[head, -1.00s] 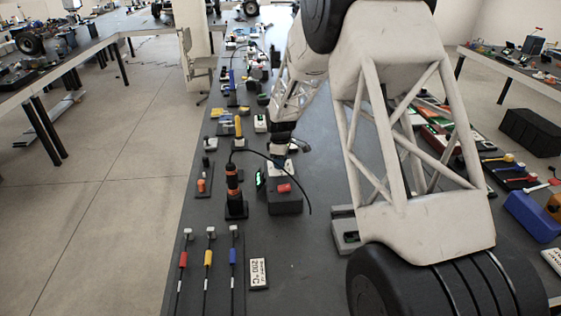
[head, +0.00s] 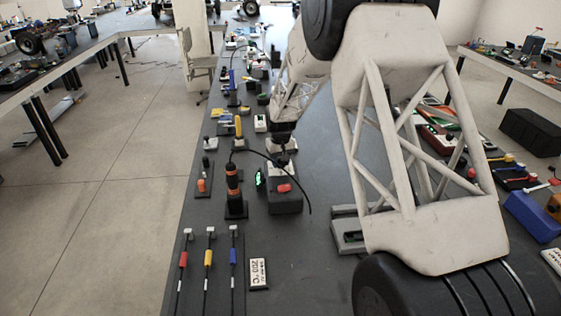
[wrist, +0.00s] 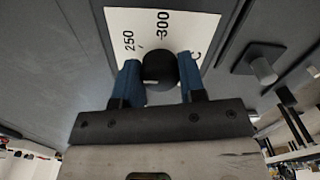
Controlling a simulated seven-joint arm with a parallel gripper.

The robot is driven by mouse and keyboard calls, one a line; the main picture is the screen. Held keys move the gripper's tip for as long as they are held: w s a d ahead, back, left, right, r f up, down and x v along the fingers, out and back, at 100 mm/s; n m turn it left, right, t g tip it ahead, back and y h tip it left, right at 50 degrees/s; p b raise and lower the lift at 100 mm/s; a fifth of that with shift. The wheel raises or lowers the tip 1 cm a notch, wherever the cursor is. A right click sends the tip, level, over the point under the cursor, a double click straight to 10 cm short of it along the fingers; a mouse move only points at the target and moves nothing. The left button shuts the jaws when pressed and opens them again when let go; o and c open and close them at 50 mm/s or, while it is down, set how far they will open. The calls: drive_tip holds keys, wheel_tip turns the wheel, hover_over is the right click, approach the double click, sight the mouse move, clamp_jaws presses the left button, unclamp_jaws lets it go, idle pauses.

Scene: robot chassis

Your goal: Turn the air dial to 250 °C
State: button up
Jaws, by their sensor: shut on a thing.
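The black air dial (wrist: 160,67) shows in the wrist view on a white scale plate (wrist: 118,20). The plate carries the marks 250, left of the dial, and 300, above it; a "C" is partly hidden at right. My gripper (wrist: 159,62) has blue fingers on either side of the dial and is shut on it. A small pale mark shows low on the dial; which figure it points to is unclear. In the head view, my gripper (head: 284,160) is over the dark grey station box (head: 285,207), and the dial is too small to read.
The box has a red switch (head: 284,188) and a lit green display (head: 260,181). A black and orange hot-air handle (head: 233,190) stands left of it, with a black cable arching over the box. A 200 °C card (head: 258,273) lies nearer, beside several coloured-handled tools.

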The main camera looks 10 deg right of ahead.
sight(280, 160)
drive_tip(key=m, duration=0.6)
drive_tip(key=shift+r, duration=0.1)
idle(0.3)
drive_tip(key=o, duration=0.9)
drive_tip(key=shift+r, duration=3.85)
